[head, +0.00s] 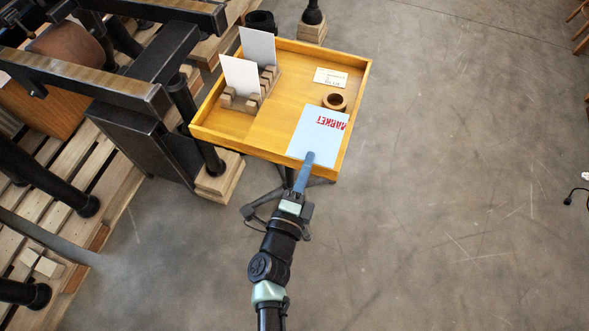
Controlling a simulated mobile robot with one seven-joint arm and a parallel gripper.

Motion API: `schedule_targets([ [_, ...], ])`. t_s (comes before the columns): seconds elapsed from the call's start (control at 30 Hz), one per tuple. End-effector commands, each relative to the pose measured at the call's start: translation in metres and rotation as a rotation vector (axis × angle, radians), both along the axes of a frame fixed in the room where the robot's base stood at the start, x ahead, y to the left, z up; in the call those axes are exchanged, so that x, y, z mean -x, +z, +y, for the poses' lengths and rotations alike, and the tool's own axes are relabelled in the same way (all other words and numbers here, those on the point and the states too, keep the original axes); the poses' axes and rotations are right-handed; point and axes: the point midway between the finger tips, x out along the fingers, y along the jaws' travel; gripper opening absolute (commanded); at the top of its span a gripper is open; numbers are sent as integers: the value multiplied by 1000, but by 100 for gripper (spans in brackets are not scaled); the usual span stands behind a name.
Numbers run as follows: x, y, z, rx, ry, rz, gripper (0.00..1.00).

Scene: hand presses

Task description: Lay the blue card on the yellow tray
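The light blue card (315,136) with red "MARKET" lettering shows at the front right corner of the yellow tray (243,146). My gripper (308,160) reaches in from the front, and its blue-grey fingers overlap the card's near edge. From above they look like one narrow bar, shut on that edge; the lower finger is hidden. The card looks flat and covers part of the tray floor near the front rim. I cannot tell whether it touches the tray or is held a little above it.
On the tray, a notched wooden rack (257,93) holds upright white cards (240,77). A dark metal press (150,135) stands close on the left.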

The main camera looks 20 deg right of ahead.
Motion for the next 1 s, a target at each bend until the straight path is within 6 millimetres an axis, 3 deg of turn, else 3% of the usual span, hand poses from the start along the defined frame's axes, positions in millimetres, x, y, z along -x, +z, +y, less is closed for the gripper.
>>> schedule_targets([
  [0.27,0,-11,-1,3,-7,-6,0],
  [1.0,0,-76,-1,3,-6,-6,0],
])
